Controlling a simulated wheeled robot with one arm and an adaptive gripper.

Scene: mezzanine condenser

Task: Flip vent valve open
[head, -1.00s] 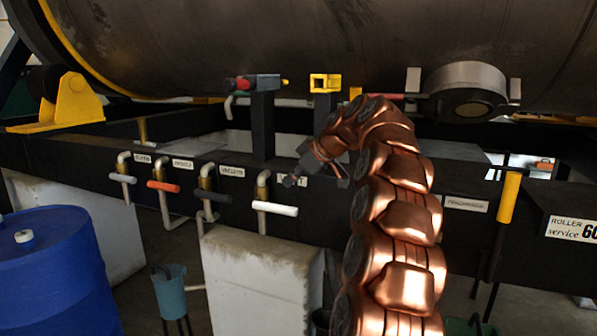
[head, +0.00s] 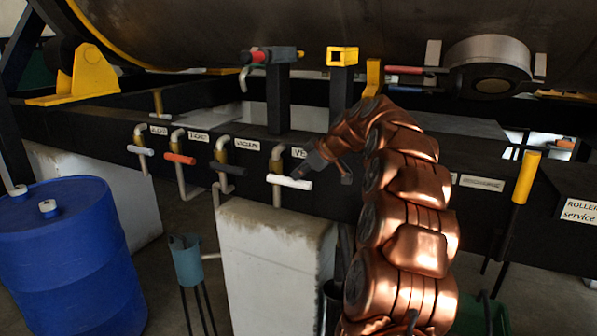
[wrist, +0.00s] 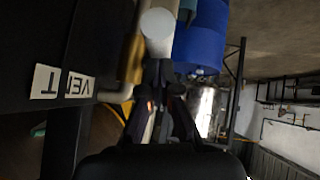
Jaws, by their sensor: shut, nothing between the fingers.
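The vent valve has a white bar handle (head: 289,181) lying roughly level, below a brass body (head: 276,163) on the dark beam. The white label (head: 300,153) beside it is partly hidden by my arm. My gripper (head: 302,173) is shut and empty, at the right half of the white handle. I cannot tell whether it touches. In the wrist view the "VENT" label (wrist: 64,83) is upside down on the left. The handle's rounded white end (wrist: 157,24) lies just beyond my shut fingers (wrist: 162,72).
To the left are valves with black (head: 230,170), red (head: 180,158) and grey (head: 140,150) handles. A blue drum (head: 70,260) stands at lower left, near a teal funnel (head: 187,262). A concrete block (head: 272,255) is below the vent valve.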

